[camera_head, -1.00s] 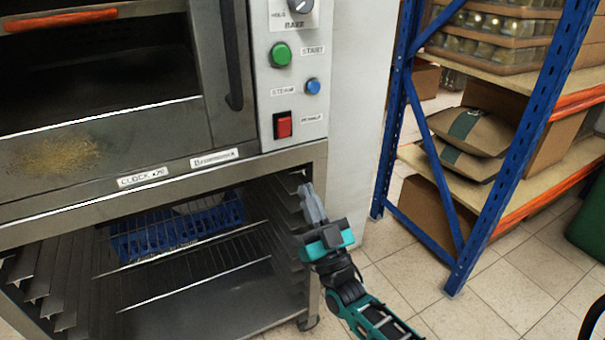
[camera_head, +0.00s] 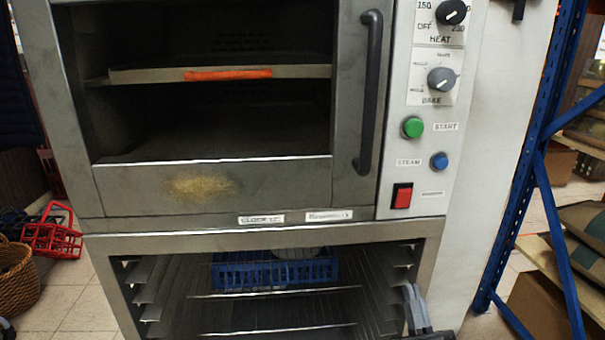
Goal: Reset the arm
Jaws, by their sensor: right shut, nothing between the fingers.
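My right gripper (camera_head: 415,308) shows at the bottom edge, right of centre, in front of the right side of the rack under the oven. Its grey fingers are together with nothing between them. The rest of my right arm is below the picture. My left gripper is out of view. The oven (camera_head: 230,180) stands straight ahead with its glass door closed.
A blue basket (camera_head: 275,272) sits on a wire rack in the oven stand (camera_head: 440,240). Oven knobs and buttons are on the control panel (camera_head: 425,120). A blue shelf frame (camera_head: 540,150) stands at right. A red crate (camera_head: 52,236) and wicker basket (camera_head: 18,280) are at left.

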